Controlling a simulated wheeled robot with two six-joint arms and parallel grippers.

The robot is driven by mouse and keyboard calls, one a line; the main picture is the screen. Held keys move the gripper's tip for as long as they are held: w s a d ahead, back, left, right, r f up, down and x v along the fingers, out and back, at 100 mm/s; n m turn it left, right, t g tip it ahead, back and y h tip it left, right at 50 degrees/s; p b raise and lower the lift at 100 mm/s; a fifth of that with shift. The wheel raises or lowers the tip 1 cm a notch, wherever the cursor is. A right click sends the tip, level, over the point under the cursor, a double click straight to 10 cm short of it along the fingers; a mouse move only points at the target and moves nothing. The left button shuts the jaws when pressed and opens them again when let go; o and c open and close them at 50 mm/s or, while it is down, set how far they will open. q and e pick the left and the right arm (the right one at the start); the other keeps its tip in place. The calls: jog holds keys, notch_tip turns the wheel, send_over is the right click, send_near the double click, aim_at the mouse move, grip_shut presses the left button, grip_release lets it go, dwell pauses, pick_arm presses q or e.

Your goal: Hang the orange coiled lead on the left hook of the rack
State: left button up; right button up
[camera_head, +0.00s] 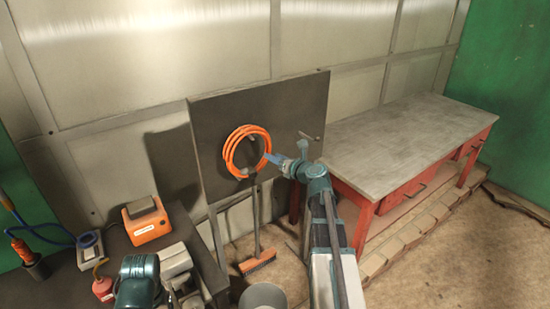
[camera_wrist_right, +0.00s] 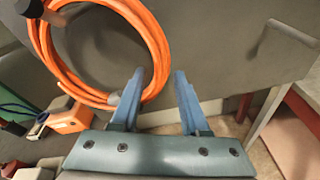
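The orange coiled lead (camera_head: 232,143) hangs in a loop against the dark rack panel (camera_head: 285,108). In the right wrist view the lead (camera_wrist_right: 152,35) shows close up, with a dark peg (camera_wrist_right: 30,8) that appears to pass through the loop at its upper left. My right gripper (camera_head: 270,157) is at the lower right of the coil. In its wrist view the two blue fingers (camera_wrist_right: 154,88) are apart with nothing held between them; the left finger overlaps the coil's lower right edge, contact unclear. Another peg (camera_wrist_right: 264,40) at the right is bare. My left gripper is not visible.
A broom (camera_head: 257,225) stands below the coil, with a grey bucket (camera_head: 263,296) in front. A red bench with a grey top (camera_head: 400,135) stands at the right. A dark bench at the left holds an orange box (camera_head: 147,221) and tools.

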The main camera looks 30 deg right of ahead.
jog(key=shift+o, duration=0.7)
jog(key=p+v, duration=0.3)
jog(key=v, duration=1.1)
jog(key=shift+w, duration=0.15)
jog(key=a+f+n+g+y+b, duration=0.15)
jog(key=a+f+n+g, duration=0.35)
jog(key=a+n, duration=0.55)
jog(key=a+f+n+g+y, duration=0.3)
jog(key=a+f+n, duration=0.4)
jog(key=a, duration=0.7)
jog(key=s+a+f+n+g+h+b, duration=0.1)
jog(key=s+a+f+n+g+h, duration=0.2)
jog(key=s+a+n, duration=0.4)
jog(key=s+a+f+n+g+h, duration=0.4)
jog(key=s+a+n, duration=0.3)
jog(key=n, duration=1.1)
jog(key=shift+s+a+f+g+b, duration=0.15)
jog(key=shift+s+f+g+b, duration=0.3)
jog(key=shift+f, duration=0.25)
